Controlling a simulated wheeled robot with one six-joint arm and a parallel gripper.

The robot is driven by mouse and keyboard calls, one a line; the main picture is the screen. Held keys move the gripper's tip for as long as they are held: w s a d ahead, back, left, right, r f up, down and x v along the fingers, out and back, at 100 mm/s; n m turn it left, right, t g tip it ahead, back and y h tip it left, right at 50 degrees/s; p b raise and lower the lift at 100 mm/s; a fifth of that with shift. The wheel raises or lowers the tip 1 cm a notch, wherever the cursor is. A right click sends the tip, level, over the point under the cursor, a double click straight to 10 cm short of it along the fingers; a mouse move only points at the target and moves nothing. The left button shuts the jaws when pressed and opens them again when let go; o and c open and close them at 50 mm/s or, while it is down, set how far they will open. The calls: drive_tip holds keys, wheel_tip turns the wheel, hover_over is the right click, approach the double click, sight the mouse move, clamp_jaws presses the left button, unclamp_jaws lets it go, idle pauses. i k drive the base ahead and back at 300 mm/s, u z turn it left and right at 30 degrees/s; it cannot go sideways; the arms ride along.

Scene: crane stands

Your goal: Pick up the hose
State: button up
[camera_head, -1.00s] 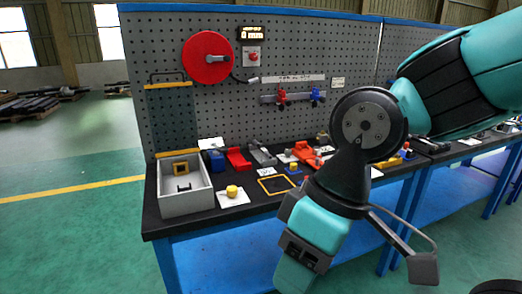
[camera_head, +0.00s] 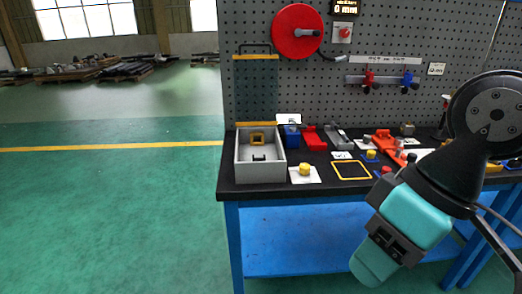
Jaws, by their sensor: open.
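A round red reel (camera_head: 297,31) hangs on the grey pegboard at the top. A short dark hose (camera_head: 328,55) comes from its lower right and ends in a light grey tip (camera_head: 339,59) against the board. The rest of the hose, if any, is hidden in the reel. My teal and black arm fills the right side of the view, in front of the bench and well to the right of the hose. The fingers of my gripper do not show in this view.
A black-topped blue workbench (camera_head: 228,178) stands below the pegboard. It holds a grey open box (camera_head: 261,173), a yellow knob on a white plate (camera_head: 304,171), a yellow square frame (camera_head: 351,179) and several small tools. Open green floor lies to the left.

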sight(346, 139)
drive_tip(key=z, duration=0.7)
drive_tip(key=i, duration=2.15)
drive_tip(key=u, duration=0.7)
